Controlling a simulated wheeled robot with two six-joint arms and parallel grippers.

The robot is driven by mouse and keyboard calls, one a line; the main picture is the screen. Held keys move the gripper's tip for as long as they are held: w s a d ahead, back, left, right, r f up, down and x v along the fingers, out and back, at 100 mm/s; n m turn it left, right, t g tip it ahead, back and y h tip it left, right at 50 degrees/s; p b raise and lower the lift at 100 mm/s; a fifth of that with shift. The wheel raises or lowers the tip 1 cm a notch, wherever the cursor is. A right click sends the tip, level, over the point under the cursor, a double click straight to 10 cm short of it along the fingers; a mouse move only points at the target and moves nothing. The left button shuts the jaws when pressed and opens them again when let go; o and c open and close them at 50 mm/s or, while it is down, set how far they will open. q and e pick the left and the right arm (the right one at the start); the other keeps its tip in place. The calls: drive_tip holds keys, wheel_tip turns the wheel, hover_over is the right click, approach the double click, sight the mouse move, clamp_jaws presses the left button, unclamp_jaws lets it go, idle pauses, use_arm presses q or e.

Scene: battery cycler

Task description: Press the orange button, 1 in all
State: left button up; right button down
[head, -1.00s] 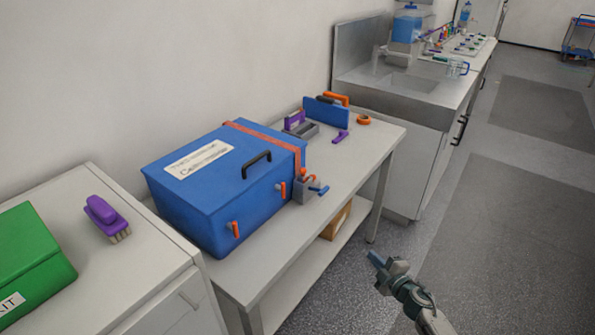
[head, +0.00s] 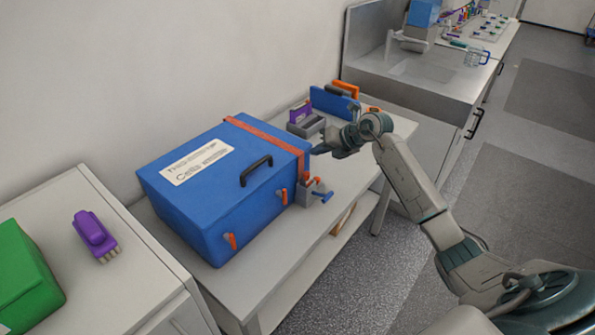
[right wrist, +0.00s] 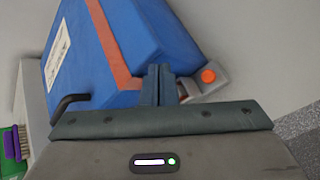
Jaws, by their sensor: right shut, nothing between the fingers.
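The orange button (right wrist: 208,76) is a round cap on a grey box (right wrist: 213,84) beside the blue chest in the right wrist view. In the head view the small grey box (head: 303,194) stands at the chest's right front corner, with small orange parts on top and a blue lever (head: 326,197). My right gripper (head: 320,149) is shut and empty, above the table by the chest's right end and behind the grey box in the picture. In the right wrist view its closed fingers (right wrist: 158,74) show left of the button, apart from it. My left gripper is out of view.
The large blue chest (head: 215,190) has a black handle, a red strap and orange latches. A grey holder (head: 306,124) and a blue panel (head: 333,103) stand farther back on the table. A purple brush (head: 94,234) lies on the left counter.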

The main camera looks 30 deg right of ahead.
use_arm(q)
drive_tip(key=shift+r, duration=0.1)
use_arm(e)
drive_tip(key=shift+d+r+h, duration=0.3)
drive_tip(key=shift+d+r, duration=0.1)
drive_tip(key=shift+d, duration=0.25)
drive_tip(key=shift+w+a+f, duration=0.1)
